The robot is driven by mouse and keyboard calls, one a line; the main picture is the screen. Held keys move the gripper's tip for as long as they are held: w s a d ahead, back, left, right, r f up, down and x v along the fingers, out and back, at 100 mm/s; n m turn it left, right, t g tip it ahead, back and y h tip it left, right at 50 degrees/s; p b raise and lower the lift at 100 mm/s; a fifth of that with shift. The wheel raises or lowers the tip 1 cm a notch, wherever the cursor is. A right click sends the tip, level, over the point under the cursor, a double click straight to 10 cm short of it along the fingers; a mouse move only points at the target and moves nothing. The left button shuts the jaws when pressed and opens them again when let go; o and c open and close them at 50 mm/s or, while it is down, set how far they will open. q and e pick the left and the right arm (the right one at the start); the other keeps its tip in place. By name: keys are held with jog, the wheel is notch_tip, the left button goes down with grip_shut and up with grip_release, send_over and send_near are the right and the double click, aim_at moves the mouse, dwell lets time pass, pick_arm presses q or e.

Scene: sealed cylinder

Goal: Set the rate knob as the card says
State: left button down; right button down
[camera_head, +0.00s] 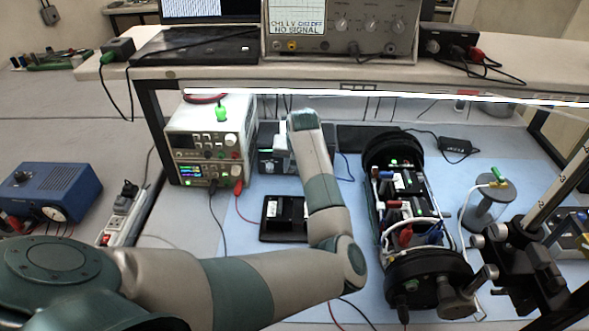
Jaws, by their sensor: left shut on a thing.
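My left arm reaches in from the lower left and bends up at the elbow. My left gripper (283,152) is at a dark grey box (267,163) under the shelf, right of the white power supply. The gripper is shut at the front of this box, on what seems to be its rate knob. The knob and the fingertips are mostly hidden by the gripper and forearm, so the knob's setting cannot be read. I cannot make out a card with readable writing. My right gripper is not in view.
A white power supply (208,140) stands left of the box. A black flat tray (270,222) lies in front. The opened cylinder (405,200) with boards and wires lies right of my forearm. A spool (488,200) and black stand (525,260) are farther right. The shelf edge (350,84) is overhead.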

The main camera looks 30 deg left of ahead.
pick_arm(q)
jog(key=shift+s+a+f+n+t+h+b, duration=0.15)
jog(key=shift+t+h+b, duration=0.2)
jog(key=shift+h+b, duration=0.2)
jog(key=shift+s+a+r+n+t+h+b, duration=0.15)
jog(key=shift+t+h+b, duration=0.2)
jog(key=shift+h+b, duration=0.2)
jog(key=shift+w, duration=0.1)
jog(key=c, duration=1.9)
grip_release()
jog(key=shift+o, duration=0.2)
